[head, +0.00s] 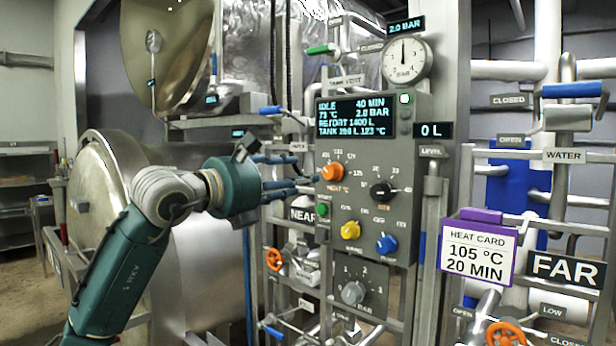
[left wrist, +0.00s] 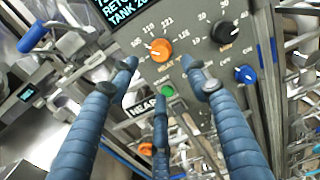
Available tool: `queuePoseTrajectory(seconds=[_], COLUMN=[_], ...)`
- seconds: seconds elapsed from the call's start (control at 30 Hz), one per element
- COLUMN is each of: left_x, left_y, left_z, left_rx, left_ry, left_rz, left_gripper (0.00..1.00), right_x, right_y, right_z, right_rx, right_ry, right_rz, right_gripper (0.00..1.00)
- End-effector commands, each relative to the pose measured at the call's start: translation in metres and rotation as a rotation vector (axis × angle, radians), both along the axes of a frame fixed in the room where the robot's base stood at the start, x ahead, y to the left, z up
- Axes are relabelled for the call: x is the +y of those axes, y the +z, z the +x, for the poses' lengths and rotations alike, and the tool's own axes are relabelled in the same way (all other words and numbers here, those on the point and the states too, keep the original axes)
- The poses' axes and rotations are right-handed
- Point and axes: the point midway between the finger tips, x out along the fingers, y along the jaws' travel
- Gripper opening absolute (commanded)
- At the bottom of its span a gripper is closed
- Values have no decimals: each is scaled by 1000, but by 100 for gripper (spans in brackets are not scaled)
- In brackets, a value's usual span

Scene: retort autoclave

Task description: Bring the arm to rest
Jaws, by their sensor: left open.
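My left arm (head: 128,262) comes in from the lower left in the head view. Its gripper (head: 302,172) reaches toward the control panel (head: 349,210), with its fingers pointing at the orange heat knob (head: 332,172). In the left wrist view the gripper (left wrist: 160,75) has its blue fingers spread with nothing between them. The orange knob (left wrist: 160,50) shows just beyond the fingertips, and a green button (left wrist: 168,92) shows between the fingers. I cannot tell whether any fingertip touches the panel. My right gripper is in neither view.
The panel also carries a black knob (head: 383,190), a yellow knob (head: 350,230) and a blue knob (head: 386,243). A pressure gauge (head: 404,60) sits above. A heat card (head: 478,250) reads 105 °C, 20 MIN. Pipes and valve handles crowd the right; the round retort door (head: 95,190) is behind my arm.

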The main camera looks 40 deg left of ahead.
Motion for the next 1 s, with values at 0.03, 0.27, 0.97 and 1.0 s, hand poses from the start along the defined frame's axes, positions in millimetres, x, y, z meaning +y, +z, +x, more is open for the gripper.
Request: queuePoseTrajectory(seconds=[0.03, 0.27, 0.97, 1.0], left_x=[0, 0, -95, -124], left_y=[-1, 0, -35, -43], left_z=[-4, -9, 8, 8], left_rx=[2, 1, -38, -57], left_ry=[1, -1, -289, -380], left_rz=[1, 0, -129, -197], left_gripper=[47, 47, 47, 47], right_x=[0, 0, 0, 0], right_y=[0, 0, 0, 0], right_z=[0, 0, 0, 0], right_rx=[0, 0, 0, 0], right_ry=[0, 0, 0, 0], right_rz=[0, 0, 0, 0], right_gripper=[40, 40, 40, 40])
